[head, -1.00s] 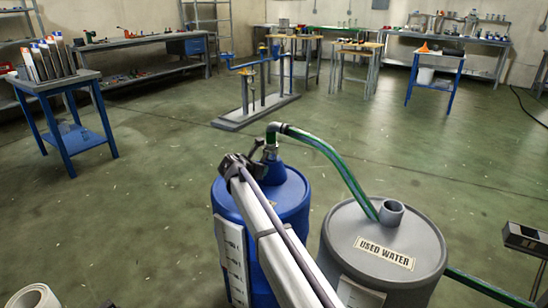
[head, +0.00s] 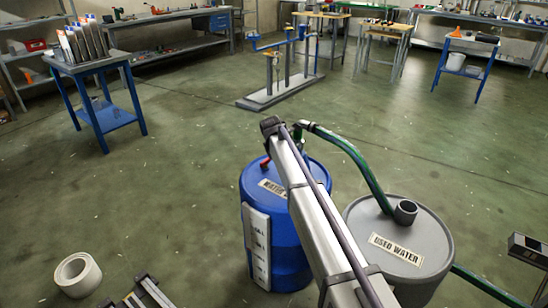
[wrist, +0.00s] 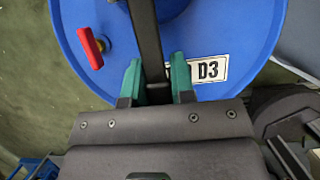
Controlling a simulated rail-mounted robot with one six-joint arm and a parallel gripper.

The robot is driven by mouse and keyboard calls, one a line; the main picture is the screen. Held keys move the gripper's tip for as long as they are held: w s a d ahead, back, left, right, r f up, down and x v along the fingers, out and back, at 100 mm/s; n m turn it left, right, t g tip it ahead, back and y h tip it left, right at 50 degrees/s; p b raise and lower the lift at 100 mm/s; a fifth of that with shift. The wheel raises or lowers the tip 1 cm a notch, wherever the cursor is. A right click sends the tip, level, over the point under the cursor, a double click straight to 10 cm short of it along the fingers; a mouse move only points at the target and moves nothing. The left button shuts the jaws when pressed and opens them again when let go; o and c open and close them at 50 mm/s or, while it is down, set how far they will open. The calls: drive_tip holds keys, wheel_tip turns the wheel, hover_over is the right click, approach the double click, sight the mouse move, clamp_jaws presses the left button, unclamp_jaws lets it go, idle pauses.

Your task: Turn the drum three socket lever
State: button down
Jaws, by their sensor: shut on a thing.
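The blue drum (head: 300,225) stands in the middle of the head view, with a pale label on its top. A red valve handle (wrist: 89,46) is left of the bar, apart from my fingers. My gripper is hard to make out in the head view.
A grey drum (head: 425,230) labelled "USED WATER" stands right of the blue drum, with a green hose (head: 355,155) arching between them. A white roll (head: 78,275) lies at lower left. A blue side table (head: 108,115) stands behind.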

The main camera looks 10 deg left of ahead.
drive_tip(key=shift+w+r, duration=0.1)
drive_tip(key=shift+w, duration=0.05)
drive_tip(key=c, duration=1)
unclamp_jaws()
drive_tip(key=shift+o, duration=0.2)
drive_tip(key=p+v, duration=1)
drive_tip(key=v, duration=0.1)
drive_tip(key=shift+r, duration=0.15)
drive_tip(key=shift+f, duration=0.2)
